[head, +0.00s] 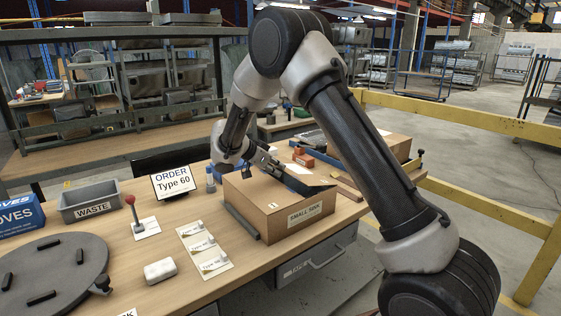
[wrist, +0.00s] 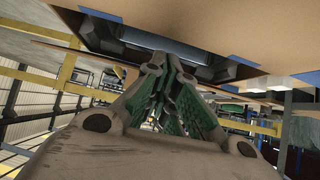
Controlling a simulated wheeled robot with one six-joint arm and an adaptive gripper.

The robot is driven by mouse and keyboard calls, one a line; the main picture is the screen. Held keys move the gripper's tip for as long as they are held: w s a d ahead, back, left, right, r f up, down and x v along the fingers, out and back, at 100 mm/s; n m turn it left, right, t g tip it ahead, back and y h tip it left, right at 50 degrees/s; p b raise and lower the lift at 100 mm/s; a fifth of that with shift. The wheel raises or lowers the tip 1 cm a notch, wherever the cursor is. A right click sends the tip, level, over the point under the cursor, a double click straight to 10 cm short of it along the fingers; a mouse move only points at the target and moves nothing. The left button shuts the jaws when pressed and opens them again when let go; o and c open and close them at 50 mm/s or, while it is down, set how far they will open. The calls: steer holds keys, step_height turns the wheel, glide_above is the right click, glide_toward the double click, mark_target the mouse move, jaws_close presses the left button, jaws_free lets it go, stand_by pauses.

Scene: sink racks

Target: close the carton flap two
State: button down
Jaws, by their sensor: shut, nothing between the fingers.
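The brown carton (head: 262,222), labelled "SMALL SINK", stands on the wooden bench. Its near left top looks covered by a flat brown panel with a small white tag. A dark, slanted piece (head: 308,184) shows at the top right of the carton; I cannot tell whether it is a raised flap or the shaded opening. My gripper (head: 270,160) is at the carton's far top edge, partly hidden by my arm. In the wrist view my gripper (wrist: 172,64) is shut and empty, its fingers together below a brown panel and a dark part. Contact with a flap is unclear.
A grey waste bin (head: 91,206), a red-knobbed lever (head: 134,212) and a dark round turntable (head: 50,275) are farther left. White cards (head: 203,247) lie in front.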

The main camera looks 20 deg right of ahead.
steer(key=shift+s+a+f, duration=0.1)
steer(key=shift+a+f, duration=0.15)
steer(key=shift+f, duration=0.55)
steer(key=shift+r, duration=0.1)
